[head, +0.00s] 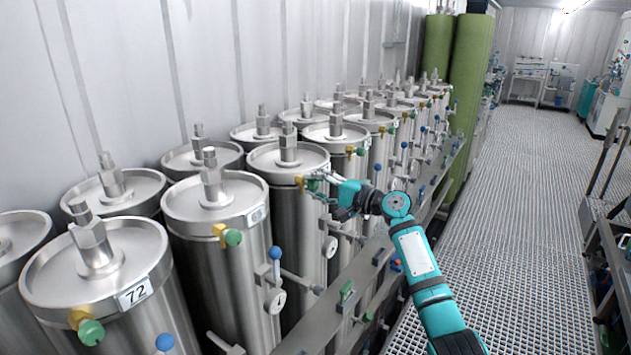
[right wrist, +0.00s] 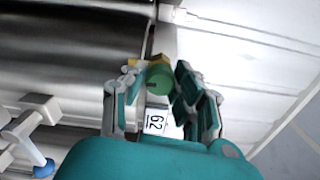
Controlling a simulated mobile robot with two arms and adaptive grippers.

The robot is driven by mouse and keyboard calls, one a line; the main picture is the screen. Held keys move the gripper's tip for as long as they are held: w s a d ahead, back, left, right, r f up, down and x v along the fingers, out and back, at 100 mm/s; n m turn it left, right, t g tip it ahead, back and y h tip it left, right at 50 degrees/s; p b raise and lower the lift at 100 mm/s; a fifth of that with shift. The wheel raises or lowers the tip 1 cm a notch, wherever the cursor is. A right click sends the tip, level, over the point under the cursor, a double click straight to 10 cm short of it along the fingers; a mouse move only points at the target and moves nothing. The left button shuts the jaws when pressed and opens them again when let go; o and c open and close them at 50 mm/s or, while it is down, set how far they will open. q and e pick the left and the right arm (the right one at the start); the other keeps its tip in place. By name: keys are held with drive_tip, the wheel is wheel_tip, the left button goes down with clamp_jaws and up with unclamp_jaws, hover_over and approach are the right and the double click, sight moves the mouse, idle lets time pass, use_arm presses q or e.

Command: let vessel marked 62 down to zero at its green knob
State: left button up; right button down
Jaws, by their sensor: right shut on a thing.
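The vessel marked 62 (head: 298,222) is a steel cylinder in the front row, third from the near end. Its label 62 (right wrist: 156,121) reads in the right wrist view; my gripper hides it in the head view. Its green knob (right wrist: 160,78) sits on a yellow fitting (right wrist: 130,67) near the vessel's top. My right gripper (head: 322,182) is at the vessel's upper right side. In the right wrist view its fingers (right wrist: 157,88) are shut on the green knob, one on each side. My left gripper is not in view.
Vessel 72 (head: 95,262) and a neighbour (head: 215,205) stand nearer, with their own green knobs. Several more vessels run on behind. Blue-knobbed valves (head: 275,253) and gauges (head: 330,247) stick out along the metal rail (head: 335,312). The grated walkway (head: 500,220) at right is clear.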

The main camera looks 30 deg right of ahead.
drive_tip(key=shift+m, duration=0.4)
drive_tip(key=c, duration=1)
unclamp_jaws()
drive_tip(key=shift+d, duration=0.1)
drive_tip(key=v, duration=1.2)
drive_tip(key=shift+f, duration=0.1)
